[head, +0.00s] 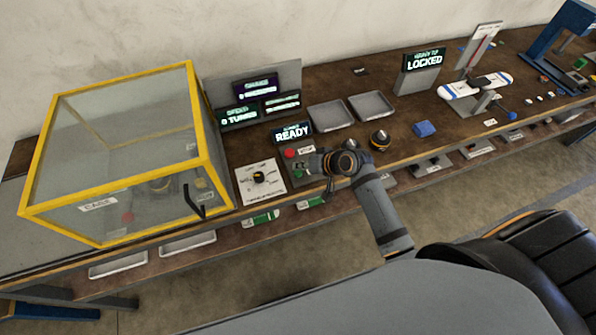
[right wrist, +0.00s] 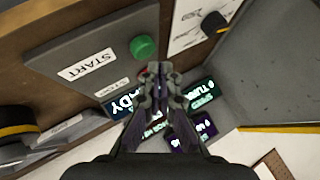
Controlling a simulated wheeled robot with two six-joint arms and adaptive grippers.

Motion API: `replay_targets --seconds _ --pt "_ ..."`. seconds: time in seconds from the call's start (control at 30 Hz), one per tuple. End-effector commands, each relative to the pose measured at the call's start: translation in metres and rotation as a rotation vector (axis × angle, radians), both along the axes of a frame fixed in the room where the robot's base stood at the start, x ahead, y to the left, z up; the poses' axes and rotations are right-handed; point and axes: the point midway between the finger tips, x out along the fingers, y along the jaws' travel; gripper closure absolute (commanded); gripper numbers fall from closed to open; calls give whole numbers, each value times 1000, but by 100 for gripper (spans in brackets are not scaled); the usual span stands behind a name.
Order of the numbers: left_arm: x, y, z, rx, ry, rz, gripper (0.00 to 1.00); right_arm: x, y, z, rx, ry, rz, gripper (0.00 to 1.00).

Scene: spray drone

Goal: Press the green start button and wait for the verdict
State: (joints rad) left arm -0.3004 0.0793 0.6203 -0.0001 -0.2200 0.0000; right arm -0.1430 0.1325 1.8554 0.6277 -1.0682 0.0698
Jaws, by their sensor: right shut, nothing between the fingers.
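The green start button (right wrist: 143,47) is on a grey control box (right wrist: 75,50) beside a START label (right wrist: 87,64) in the right wrist view. In the head view, a bit of green (head: 297,174) shows beside my gripper. My right gripper (head: 312,166) is shut and empty over the box. Its fingertips (right wrist: 157,72) appear just beside the button in the right wrist view; I cannot tell whether they touch it. The red stop button (head: 289,153) is behind the gripper. The verdict display (head: 292,132) reads READY. My left gripper is out of view.
A yellow-framed clear cage (head: 120,150) stands at the left. A dial panel (head: 261,181) lies between it and the control box.

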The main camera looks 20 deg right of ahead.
Motion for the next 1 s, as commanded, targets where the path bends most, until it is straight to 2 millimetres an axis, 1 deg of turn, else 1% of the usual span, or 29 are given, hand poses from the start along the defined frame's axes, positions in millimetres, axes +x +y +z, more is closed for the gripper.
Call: replay_targets --seconds 0.47,0.77,1.0 --pt "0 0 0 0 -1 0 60 0 0 0 0 0 0 100" --pt "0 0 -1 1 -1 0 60 0 0 -8 0 0 0 100" --pt "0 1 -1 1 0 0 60 0 0 -8 0 0 0 100"
